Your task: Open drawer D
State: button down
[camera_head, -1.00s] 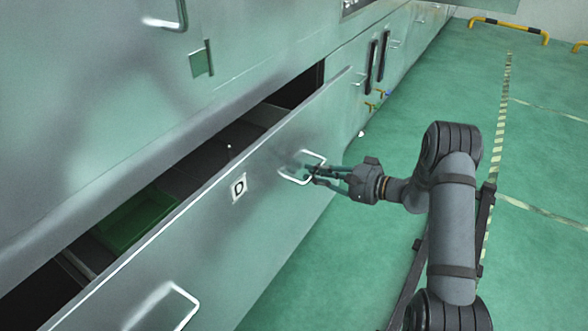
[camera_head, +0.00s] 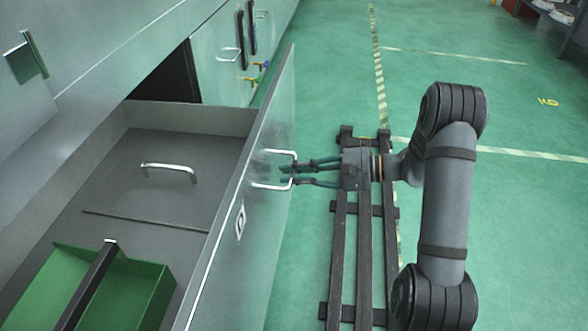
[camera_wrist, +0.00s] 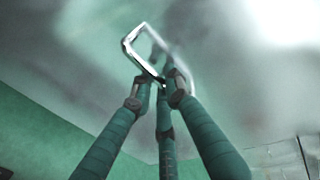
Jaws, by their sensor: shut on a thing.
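Drawer D (camera_head: 230,262) stands pulled out from the cabinet, its front seen nearly edge-on with the letter plate (camera_head: 240,221) on it. Its interior is in view, with a green bin (camera_head: 148,290) and a metal handle on a grey panel (camera_head: 168,172). My gripper (camera_head: 290,173) is shut on the drawer's bracket-shaped handle (camera_head: 272,186), reaching it from the right. In the wrist view, the fingers (camera_wrist: 160,85) meet at the lower part of the shiny handle (camera_wrist: 130,44). The exact contact of each finger is hard to make out.
The cabinet (camera_head: 215,60) has other handles and coloured valves (camera_head: 262,65) beyond the drawer. Dark floor rails (camera_head: 364,250) run beneath my arm. Green floor to the right is open, with a shelf (camera_head: 568,25) at the far top right.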

jog(key=shift+d, duration=0.25)
jog(key=c, duration=1.7)
grip_release()
jog(key=v, duration=1.2)
jog(key=shift+a, duration=0.1)
